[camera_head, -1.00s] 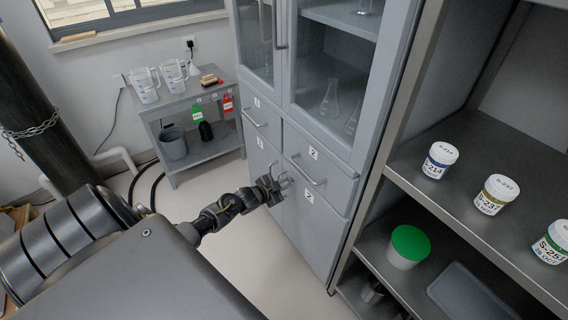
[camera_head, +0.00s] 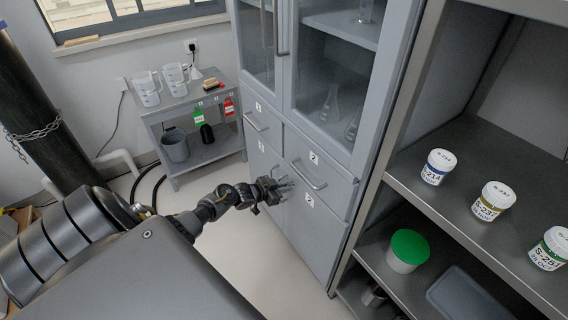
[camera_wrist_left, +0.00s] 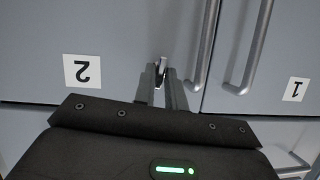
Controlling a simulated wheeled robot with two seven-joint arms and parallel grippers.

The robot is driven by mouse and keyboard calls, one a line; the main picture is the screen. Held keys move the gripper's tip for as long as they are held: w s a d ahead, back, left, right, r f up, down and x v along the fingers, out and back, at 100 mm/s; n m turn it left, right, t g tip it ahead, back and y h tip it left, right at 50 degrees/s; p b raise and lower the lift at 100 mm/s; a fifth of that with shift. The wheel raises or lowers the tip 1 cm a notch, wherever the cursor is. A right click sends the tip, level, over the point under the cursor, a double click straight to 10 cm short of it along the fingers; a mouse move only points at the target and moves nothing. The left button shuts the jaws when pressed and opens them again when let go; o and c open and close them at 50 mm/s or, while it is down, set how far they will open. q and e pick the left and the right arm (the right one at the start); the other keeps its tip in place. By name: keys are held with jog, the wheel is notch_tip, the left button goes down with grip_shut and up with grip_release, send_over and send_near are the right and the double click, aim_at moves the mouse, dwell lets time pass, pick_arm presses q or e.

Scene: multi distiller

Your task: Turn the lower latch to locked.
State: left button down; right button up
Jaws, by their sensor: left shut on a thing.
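The lower latch (camera_wrist_left: 162,70) is a small metal piece on the lower cabinet door, seen in the left wrist view between my fingertips. My left gripper (camera_wrist_left: 163,78) is shut on it, with the two dark fingers one on each side. In the head view my left gripper (camera_head: 284,186) reaches the lower doors of the grey cabinet (camera_head: 312,235), near the seam between them. The latch is hidden by the gripper there. My right gripper is in neither view.
Two door handles (camera_wrist_left: 204,45) stand close to the right of my fingers in the wrist view. Drawer handles (camera_head: 308,176) stick out above my gripper. A shelf (camera_head: 480,210) with several labelled jars stands at the right. A small side table (camera_head: 200,100) stands at the left.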

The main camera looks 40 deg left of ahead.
pick_arm(q)
jog(key=c, duration=1.5)
grip_release()
